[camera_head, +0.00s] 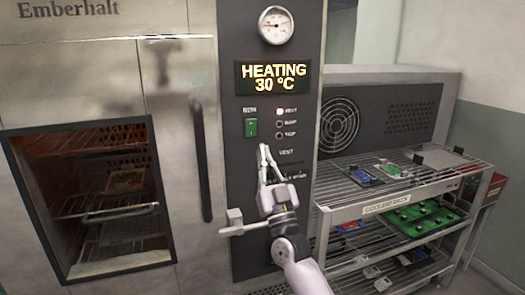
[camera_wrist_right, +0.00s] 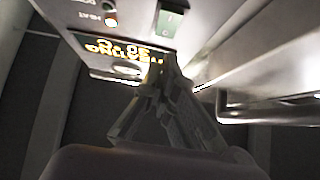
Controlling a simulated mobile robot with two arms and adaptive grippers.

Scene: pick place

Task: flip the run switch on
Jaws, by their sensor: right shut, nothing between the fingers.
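The green run switch (camera_head: 251,127) sits on the dark control panel (camera_head: 240,165), under the label RUN. It also shows in the right wrist view (camera_wrist_right: 170,22), at the top. The display (camera_head: 272,77) above it reads HEATING 30 °C, and the top indicator lamp (camera_head: 280,112) is lit. My right gripper (camera_head: 264,148) is in front of the panel, just below and right of the switch, its fingers closed together and empty. In the right wrist view its fingertips (camera_wrist_right: 160,62) point toward the panel, apart from the switch. My left gripper is not in view.
The oven's windowed door (camera_head: 165,190) and long dark handle (camera_head: 201,160) are left of the panel. A lever handle (camera_head: 240,228) sticks out near my right wrist. A wire-shelf cooling rack (camera_head: 350,212) holding several boards stands at the right.

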